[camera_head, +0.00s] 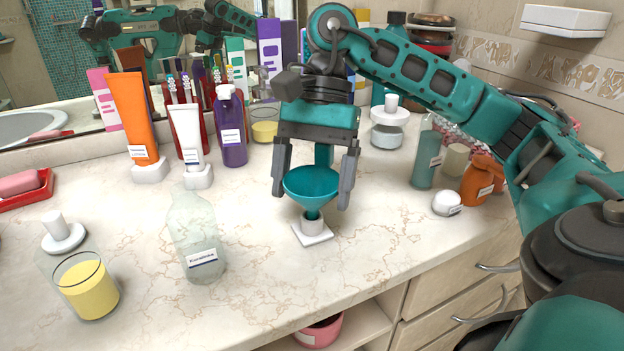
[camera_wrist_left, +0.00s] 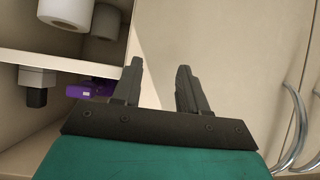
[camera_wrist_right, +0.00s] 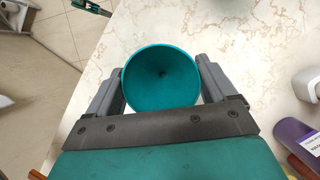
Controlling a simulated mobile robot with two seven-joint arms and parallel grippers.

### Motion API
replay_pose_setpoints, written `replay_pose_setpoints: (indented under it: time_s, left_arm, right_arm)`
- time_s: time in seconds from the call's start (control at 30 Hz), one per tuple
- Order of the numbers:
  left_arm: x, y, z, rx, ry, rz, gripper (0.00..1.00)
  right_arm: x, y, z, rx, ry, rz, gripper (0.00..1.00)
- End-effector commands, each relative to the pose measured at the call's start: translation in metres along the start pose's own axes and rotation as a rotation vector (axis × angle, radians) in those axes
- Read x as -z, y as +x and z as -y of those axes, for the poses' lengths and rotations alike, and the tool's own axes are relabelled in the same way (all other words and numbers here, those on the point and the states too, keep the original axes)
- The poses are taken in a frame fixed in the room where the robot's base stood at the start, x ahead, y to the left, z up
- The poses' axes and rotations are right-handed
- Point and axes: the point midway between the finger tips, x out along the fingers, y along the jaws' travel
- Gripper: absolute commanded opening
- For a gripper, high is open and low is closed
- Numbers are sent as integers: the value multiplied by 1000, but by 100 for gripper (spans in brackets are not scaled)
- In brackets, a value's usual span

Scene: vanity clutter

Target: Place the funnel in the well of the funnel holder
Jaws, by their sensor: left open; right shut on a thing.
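The teal funnel (camera_head: 311,184) is upright, wide mouth up, between the fingers of my right gripper (camera_head: 311,198), which is shut on it. In the right wrist view the funnel (camera_wrist_right: 160,77) shows its open mouth between the two fingers. The white funnel holder (camera_head: 313,237), a short ring on a square base, stands on the counter right below. The spout's lower end lines up with the ring; I cannot tell whether it is inside the well or just above. My left gripper (camera_wrist_left: 160,68) is open and empty in the left wrist view, in front of cabinet fronts.
A clear bottle (camera_head: 198,240) and a glass with yellow contents (camera_head: 87,287) stand to the left. A purple bottle (camera_head: 231,130) and an orange tube (camera_head: 131,115) are behind left. A white jar (camera_head: 447,203) and an orange bottle (camera_head: 480,182) stand right. The counter around the holder is clear.

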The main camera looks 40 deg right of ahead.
Motion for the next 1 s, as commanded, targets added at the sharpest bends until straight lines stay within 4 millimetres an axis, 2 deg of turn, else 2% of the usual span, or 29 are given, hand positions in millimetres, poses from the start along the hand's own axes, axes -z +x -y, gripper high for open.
replay_pose_setpoints:
  time_s: [0.53, 0.57, 0.6, 0.7, 1.0]
  left_arm:
    - [-12, 7, 3, 6, 0, 4, 43]
    - [-12, 7, 3, 6, 0, 4, 43]
    - [-12, 6, 3, 6, 0, 4, 43]
    - [-12, 6, 3, 5, 0, 5, 43]
    - [-13, 6, 2, 3, -1, 9, 43]
  right_arm:
    - [5, 11, 0, 0, 0, 0, 50]
    - [4, 10, 0, 0, 0, 0, 87]
    - [4, 10, 0, 0, 0, 0, 90]
    - [4, 10, 0, 0, 0, 0, 100]
    - [4, 10, 0, 0, 0, 0, 100]
